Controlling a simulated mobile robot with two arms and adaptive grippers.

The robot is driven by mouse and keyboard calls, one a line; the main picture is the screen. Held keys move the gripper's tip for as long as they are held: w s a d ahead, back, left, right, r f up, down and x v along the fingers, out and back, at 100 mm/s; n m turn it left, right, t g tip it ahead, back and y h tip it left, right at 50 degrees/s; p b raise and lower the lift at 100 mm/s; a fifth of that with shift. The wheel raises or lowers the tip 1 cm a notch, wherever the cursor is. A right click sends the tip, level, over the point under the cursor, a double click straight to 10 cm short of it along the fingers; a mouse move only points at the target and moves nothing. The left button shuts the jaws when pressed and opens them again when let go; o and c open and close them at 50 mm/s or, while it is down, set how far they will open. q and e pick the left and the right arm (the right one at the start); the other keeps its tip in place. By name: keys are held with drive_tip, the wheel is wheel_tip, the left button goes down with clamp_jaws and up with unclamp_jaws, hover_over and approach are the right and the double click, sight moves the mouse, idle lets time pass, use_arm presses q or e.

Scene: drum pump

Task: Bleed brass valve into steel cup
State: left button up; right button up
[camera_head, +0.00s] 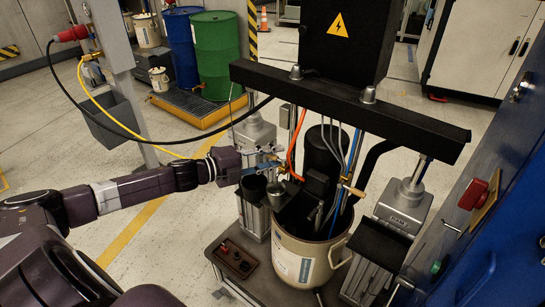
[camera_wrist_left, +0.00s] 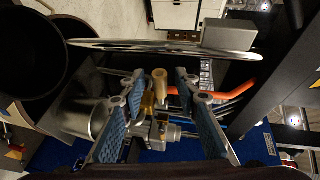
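My left gripper (camera_head: 268,166) reaches in from the left, above a small steel cup (camera_head: 276,190) beside the pail. In the left wrist view the gripper (camera_wrist_left: 162,120) shows its two blue-padded fingers spread apart. A brass valve with a tan handle (camera_wrist_left: 160,88) appears between and beyond them; I cannot tell its exact distance. In the head view a brass fitting with a tan handle (camera_head: 353,190) sits above the pail, likely the same valve. A grey metal cylinder, perhaps the cup (camera_wrist_left: 88,118), lies left of the fingers. My right gripper is out of view.
A cream pail (camera_head: 300,262) stands under the black crossbeam (camera_head: 345,108), between two grey columns. An orange hose (camera_head: 292,150) and other hoses run close to the gripper. A dark cup-like opening (camera_head: 252,188) is beside the steel cup. A blue cabinet (camera_head: 500,230) bounds the right.

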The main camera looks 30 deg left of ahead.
use_arm(q)
clamp_jaws()
drive_tip(key=shift+s, duration=0.1)
drive_tip(key=n+y+p, duration=0.1)
drive_tip(key=n+t+y+p, duration=0.1)
drive_tip(key=shift+s+d+r+p, duration=0.1)
drive_tip(key=shift+s+r+p, duration=0.05)
drive_tip(key=shift+s+p, duration=0.25)
drive_tip(key=shift+s+d+f+n+y+p, duration=0.15)
drive_tip(key=shift+s+n+y+p, duration=0.15)
drive_tip(key=shift+n+y, duration=1.2)
drive_tip(key=shift+s+d+n+y+p, duration=0.15)
drive_tip(key=shift+s+n+y, duration=0.25)
drive_tip(key=shift+n+y, duration=1.05)
drive_tip(key=shift+s+d+f+n+y+p, duration=0.25)
drive_tip(key=shift+n+y, duration=0.5)
drive_tip(key=shift+y, duration=1.5)
drive_tip(key=shift+s+r+y, duration=0.15)
drive_tip(key=shift+r+y, duration=0.1)
drive_tip(key=shift+y, duration=0.05)
